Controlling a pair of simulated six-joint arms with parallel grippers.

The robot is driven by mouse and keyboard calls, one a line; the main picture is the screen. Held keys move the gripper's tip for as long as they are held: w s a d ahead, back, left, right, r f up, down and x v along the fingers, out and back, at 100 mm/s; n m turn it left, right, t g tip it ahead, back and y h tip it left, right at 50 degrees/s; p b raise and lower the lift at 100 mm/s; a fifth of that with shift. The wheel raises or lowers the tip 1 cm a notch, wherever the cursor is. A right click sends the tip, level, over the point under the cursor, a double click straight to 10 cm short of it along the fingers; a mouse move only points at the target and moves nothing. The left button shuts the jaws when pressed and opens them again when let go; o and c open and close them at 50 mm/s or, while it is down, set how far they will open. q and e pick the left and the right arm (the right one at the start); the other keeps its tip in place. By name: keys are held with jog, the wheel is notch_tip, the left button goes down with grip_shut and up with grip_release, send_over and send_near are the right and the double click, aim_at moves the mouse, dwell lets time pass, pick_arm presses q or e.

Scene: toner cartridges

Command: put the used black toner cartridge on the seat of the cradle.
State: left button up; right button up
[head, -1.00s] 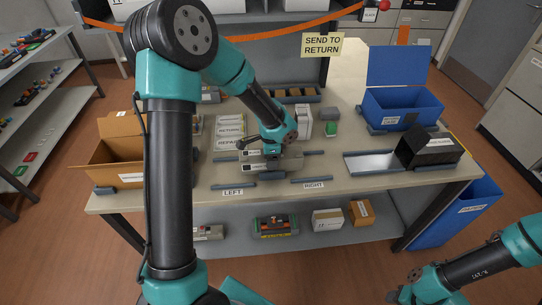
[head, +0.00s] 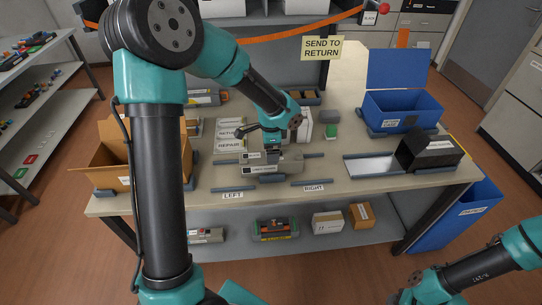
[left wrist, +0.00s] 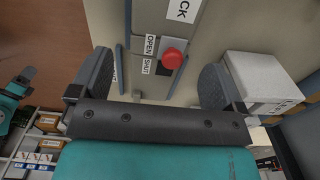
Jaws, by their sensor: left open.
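The grey cradle (head: 270,168) stands at the middle of the bench's front half, with white labels on its front. In the left wrist view a red knob (left wrist: 172,58) sits beside OPEN and SHUT labels on grey hardware. My left gripper (head: 272,148) is over the cradle in the head view and hides part of it. In the left wrist view my left gripper (left wrist: 153,80) is open, its fingers wide apart, nothing held between them. My right gripper (head: 405,296) is low at the bottom right, small and partly cut off. I cannot clearly pick out the used black cartridge.
A cardboard carton (head: 112,165) is at the left, a blue bin (head: 402,105) at the back right. A black box (head: 440,150) stands beside a pale plate (head: 372,165) at the right. A white box (left wrist: 258,82) lies close right of the left gripper in the wrist view.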

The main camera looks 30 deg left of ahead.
pick_arm(q)
notch_tip(320, 180, up, 7)
jog(key=shift+f, duration=0.15)
dwell(0.5)
